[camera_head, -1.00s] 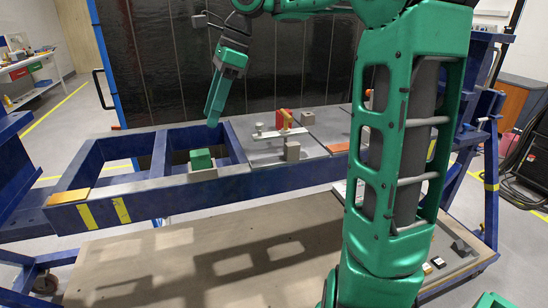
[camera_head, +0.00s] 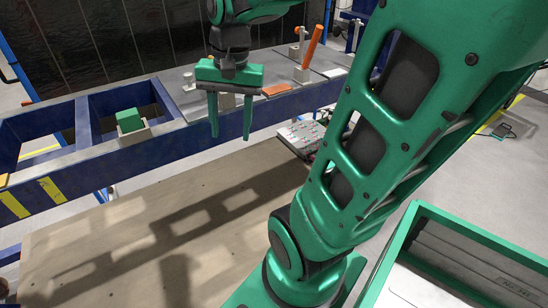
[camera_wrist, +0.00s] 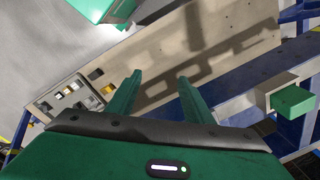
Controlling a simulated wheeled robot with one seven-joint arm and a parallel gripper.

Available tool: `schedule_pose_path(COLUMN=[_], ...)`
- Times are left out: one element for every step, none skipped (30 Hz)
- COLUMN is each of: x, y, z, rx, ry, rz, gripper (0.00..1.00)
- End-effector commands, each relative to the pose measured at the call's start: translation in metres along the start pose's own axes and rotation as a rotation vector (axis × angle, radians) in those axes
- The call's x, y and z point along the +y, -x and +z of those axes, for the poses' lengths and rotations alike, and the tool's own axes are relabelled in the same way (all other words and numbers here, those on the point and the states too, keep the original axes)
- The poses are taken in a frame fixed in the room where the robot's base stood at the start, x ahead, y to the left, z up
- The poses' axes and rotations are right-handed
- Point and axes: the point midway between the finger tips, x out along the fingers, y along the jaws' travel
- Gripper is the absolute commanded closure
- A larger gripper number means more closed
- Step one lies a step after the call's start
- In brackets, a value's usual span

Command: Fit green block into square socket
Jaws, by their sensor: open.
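The green block (camera_head: 128,120) sits on a small beige holder (camera_head: 133,135) at the left part of the blue frame. The block also shows at the right edge of the wrist view (camera_wrist: 292,102). My gripper (camera_head: 230,137) is open and empty, pointing down in front of the blue beam, to the right of the block and apart from it. Its two fingers show in the wrist view (camera_wrist: 160,77) with nothing between them. I cannot tell whether the holder has a square socket; no empty square socket is clearly visible.
A grey plate on the blue frame (camera_head: 190,108) carries small fixtures and an upright orange handle (camera_head: 312,46). A wide beige lower shelf (camera_head: 150,210) is mostly bare. Small coloured pieces (camera_wrist: 75,90) lie on its far left in the wrist view. A green-edged bin (camera_head: 440,260) stands at lower right.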

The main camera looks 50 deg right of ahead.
Motion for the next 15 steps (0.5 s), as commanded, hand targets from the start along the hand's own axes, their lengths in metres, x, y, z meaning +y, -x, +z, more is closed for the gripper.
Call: schedule_pose_path(x=[0.019, 0.030, 0.044, 0.054, 0.064, 0.075, 0.083, 0.090, 0.098, 0.102, 0.106, 0.111, 0.113, 0.115, 0.116], y=[-0.007, -0.012, -0.018, -0.022, -0.026, -0.031, -0.034, -0.037, -0.041, -0.043, -0.044, -0.046, -0.048, -0.048, -0.049], z=[0.007, 0.010, 0.014, 0.017, 0.020, 0.024, 0.027, 0.029, 0.032, 0.034, 0.035, 0.037, 0.038, 0.039, 0.039], rx=[0.002, 0.002, 0.000, -0.001, -0.003, -0.007, -0.010, -0.014, -0.017, -0.020, -0.022, -0.025, -0.027, -0.028, -0.029], ry=[0.058, 0.095, 0.140, 0.175, 0.206, 0.246, 0.273, 0.298, 0.326, 0.344, 0.359, 0.373, 0.381, 0.388, 0.394], rz=[0.012, 0.021, 0.032, 0.040, 0.047, 0.056, 0.061, 0.067, 0.072, 0.076, 0.079, 0.083, 0.085, 0.086, 0.087], gripper=[0.53, 0.53, 0.53, 0.53, 0.53, 0.53, 0.53, 0.53, 0.53, 0.53, 0.53, 0.53, 0.53, 0.53, 0.53])
